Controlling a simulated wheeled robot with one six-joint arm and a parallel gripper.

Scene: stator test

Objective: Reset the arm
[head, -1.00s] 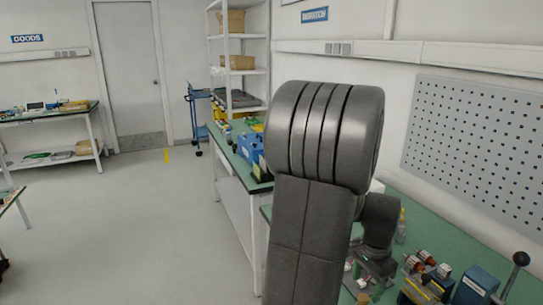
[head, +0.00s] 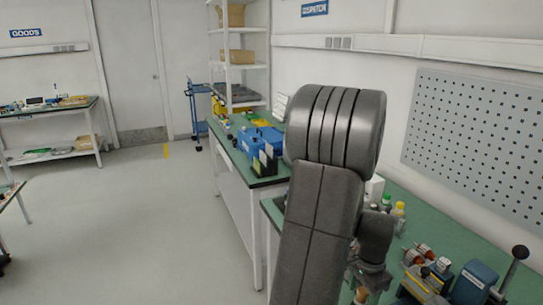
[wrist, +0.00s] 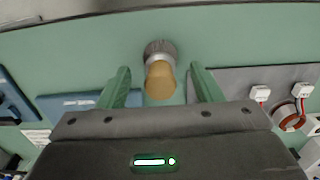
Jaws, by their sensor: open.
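My gripper (wrist: 160,88) shows in the wrist view with its two green fingers spread apart. It is open, with nothing clasped between the fingers. A brush (wrist: 160,75) with a tan handle and grey bristles is on the green bench, seen between and beyond the fingertips. I cannot tell how far below the fingers it lies. In the head view my arm fills the centre and hides most of the gripper, low over the right bench (head: 440,235).
A blue press-like device with a lever (head: 475,280) stands at the bench's right front. Bottles (head: 397,212) stand behind my arm. The floor (head: 130,220) at left is clear.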

